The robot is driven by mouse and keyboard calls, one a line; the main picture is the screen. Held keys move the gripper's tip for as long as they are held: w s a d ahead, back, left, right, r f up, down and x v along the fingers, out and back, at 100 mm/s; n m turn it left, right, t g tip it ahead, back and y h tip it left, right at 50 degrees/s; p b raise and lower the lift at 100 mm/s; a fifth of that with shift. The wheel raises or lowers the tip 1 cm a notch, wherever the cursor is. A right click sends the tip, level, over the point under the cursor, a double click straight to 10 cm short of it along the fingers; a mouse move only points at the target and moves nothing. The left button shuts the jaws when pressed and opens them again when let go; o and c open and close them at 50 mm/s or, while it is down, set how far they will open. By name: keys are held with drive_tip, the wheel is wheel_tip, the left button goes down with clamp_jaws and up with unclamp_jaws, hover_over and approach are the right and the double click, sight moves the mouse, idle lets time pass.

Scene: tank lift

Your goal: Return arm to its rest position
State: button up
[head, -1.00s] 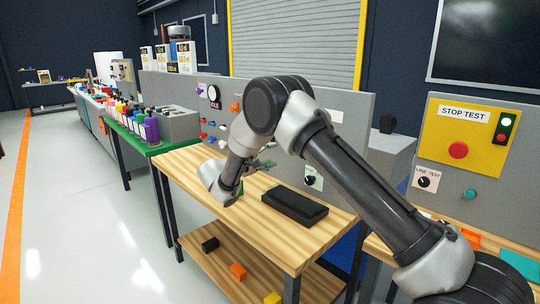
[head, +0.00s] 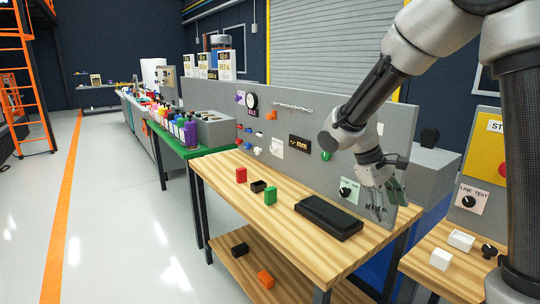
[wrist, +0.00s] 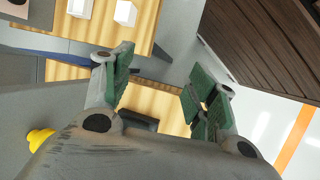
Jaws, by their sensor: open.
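My gripper (head: 382,203) hangs at the right end of the wooden workbench (head: 270,235) in the head view, beside a black tray-like block (head: 328,217). Its green-padded fingers also show in the wrist view (wrist: 160,90), spread apart with nothing between them. My arm is raised and bent at the upper right of the head view.
At the right, a second bench holds a white block (head: 440,260). Open floor lies left.

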drive_tip(key=s+d+r+m+t+y, duration=0.2)
drive_tip(key=s+r, duration=0.3)
drive_tip(key=s, duration=0.4)
drive_tip(key=s+d+r+m+t+y, duration=0.3)
drive_tip(key=s+r, duration=0.3)
drive_tip(key=s, duration=0.3)
drive_tip(key=shift+s+d+m+t, duration=0.3)
drive_tip(key=shift+d+m+t, duration=0.2)
drive_tip(key=shift+m, duration=0.1)
idle(0.3)
